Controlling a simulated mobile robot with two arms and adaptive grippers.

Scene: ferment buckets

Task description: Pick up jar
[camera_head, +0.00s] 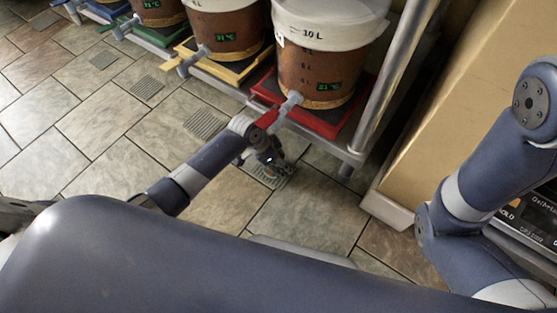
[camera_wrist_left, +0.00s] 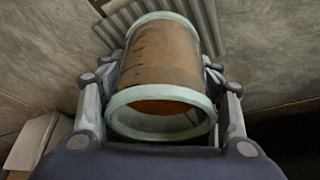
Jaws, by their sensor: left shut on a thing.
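The jar (camera_wrist_left: 160,62) fills the middle of the left wrist view. It is a clear-walled jar with a pale greenish rim toward the camera and brown-orange contents or inside. The fingers of my left gripper (camera_wrist_left: 159,75) press on both its sides, so the gripper is shut on it. In the head view my left gripper (camera_head: 266,158) is low in front of the bucket with the red base, above a floor grate. The jar is too small and dark there to make out clearly. My right gripper is outside the view.
Several brown buckets with pale lids and taps stand on a low metal rack; the nearest bucket (camera_head: 318,60) sits on a red base (camera_head: 330,122). A metal post (camera_head: 395,70) and a tan box-like unit (camera_head: 450,110) stand to the right. Tiled floor (camera_head: 95,125) lies open at left.

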